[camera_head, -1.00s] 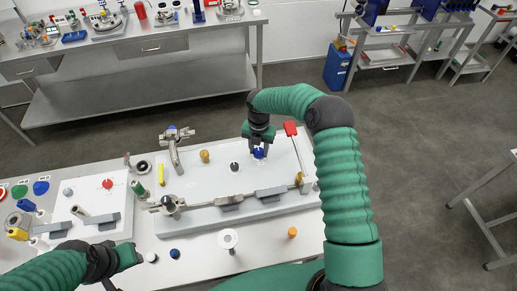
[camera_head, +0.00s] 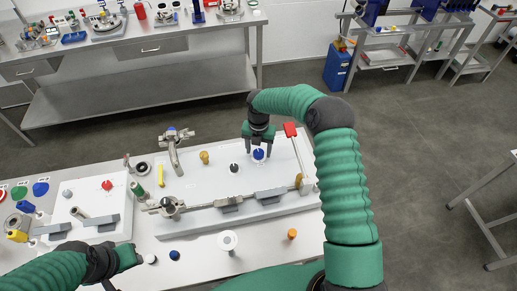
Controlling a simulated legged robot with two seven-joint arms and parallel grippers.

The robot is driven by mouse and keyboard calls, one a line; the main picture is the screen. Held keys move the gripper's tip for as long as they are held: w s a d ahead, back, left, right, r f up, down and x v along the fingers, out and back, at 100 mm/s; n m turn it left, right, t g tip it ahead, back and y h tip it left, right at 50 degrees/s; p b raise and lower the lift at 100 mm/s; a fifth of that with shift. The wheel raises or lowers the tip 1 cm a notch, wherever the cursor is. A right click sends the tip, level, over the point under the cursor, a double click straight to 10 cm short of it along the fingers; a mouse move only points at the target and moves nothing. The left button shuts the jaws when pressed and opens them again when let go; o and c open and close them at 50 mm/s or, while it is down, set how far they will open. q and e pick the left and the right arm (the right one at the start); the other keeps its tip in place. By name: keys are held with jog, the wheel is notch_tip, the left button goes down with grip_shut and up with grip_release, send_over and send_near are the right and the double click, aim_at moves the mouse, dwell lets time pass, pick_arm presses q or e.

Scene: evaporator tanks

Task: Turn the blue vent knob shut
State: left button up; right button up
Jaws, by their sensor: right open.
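The blue vent knob (camera_head: 258,154) stands on the white raised panel (camera_head: 215,178), near its back edge. My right gripper (camera_head: 258,146) is over the knob and points down. Its two fingers are apart, one on each side above the knob. The knob shows below the fingertips, and I cannot tell whether they touch it. My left gripper (camera_head: 132,262) is low at the left, by the front of the table, away from the knob. Its fingers are too small and dark to read.
A red-handled lever (camera_head: 290,130) stands close to the right of my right gripper. A black knob (camera_head: 234,168) and a brass knob (camera_head: 204,157) are left of the blue one. A metal pipe fitting (camera_head: 175,145) rises further left. Open floor lies behind the table.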

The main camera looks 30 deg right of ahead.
aim_at(259, 151)
notch_tip(259, 151, up, 17)
jog(key=b, duration=0.2)
jog(key=shift+f+b, duration=0.15)
jog(key=shift+b, duration=0.25)
jog(key=s+a+f+m+b, duration=0.1)
jog(key=s+a+f+m, duration=0.1)
jog(key=s+m, duration=0.3)
jog(key=s+a+f+m+t+b, duration=0.1)
jog(key=s+a+f+m, duration=0.2)
jog(key=s+m, duration=0.3)
jog(key=s+a+f+m+b, duration=0.1)
jog(key=s+a+f+m, duration=0.2)
jog(key=m, duration=0.5)
jog(key=shift+s+a+t, duration=0.2)
jog(key=shift+s+a, duration=0.15)
jog(key=shift+s, duration=0.25)
jog(key=shift+s+a+t, duration=0.2)
jog(key=shift+s+a, duration=0.15)
jog(key=shift+s, duration=0.2)
jog(key=s+f+m, duration=0.3)
jog(key=s+m, duration=0.5)
jog(key=shift+m+t+b, duration=0.4)
jog(key=shift+b, duration=0.05)
